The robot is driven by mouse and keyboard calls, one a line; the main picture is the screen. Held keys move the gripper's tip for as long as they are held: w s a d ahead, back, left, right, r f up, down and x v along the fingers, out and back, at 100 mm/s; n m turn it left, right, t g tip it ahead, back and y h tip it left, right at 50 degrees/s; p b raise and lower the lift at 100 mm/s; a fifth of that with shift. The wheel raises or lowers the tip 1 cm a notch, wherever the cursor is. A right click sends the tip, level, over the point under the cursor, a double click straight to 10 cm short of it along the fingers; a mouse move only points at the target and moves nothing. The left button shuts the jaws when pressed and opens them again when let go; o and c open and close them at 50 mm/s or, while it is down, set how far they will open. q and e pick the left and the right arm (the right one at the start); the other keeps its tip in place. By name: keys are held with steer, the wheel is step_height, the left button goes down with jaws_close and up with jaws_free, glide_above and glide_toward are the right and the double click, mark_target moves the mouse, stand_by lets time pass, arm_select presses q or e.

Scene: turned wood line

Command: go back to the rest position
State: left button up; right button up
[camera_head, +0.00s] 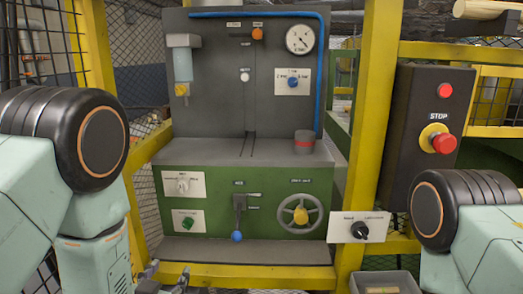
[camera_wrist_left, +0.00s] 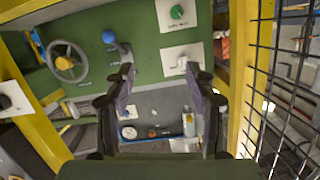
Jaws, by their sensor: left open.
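My left gripper (camera_head: 166,276) shows at the bottom edge of the head view, below the front of the machine panel. In the left wrist view my left gripper (camera_wrist_left: 161,82) has its two dark fingers spread apart, with nothing between them. The fingers point toward the green panel (camera_wrist_left: 150,60), which appears upside down there. A gap seems to separate them from the panel. My right gripper is outside both views; only a link of my right arm shows at the right of the head view.
The green panel (camera_head: 260,180) carries a blue-ball lever (camera_head: 237,236), a handwheel (camera_head: 299,213) and a green knob (camera_head: 188,222). A red stop button (camera_head: 444,143) sits on the dark box at right. Yellow posts (camera_head: 371,120) flank the machine. A grey bin (camera_head: 388,281) stands lower right.

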arm_select(q)
steer(key=s+a+f+n+g, duration=0.2)
steer(key=s+f+g, duration=0.9)
steer(key=s+f, duration=0.8)
steer(key=s+f+g, duration=0.1)
steer(key=s+g, duration=0.3)
steer(key=s, duration=1.1)
steer(key=shift+a+f+n, duration=0.4)
steer(key=shift+w, duration=0.15)
steer(key=shift+y, duration=0.3)
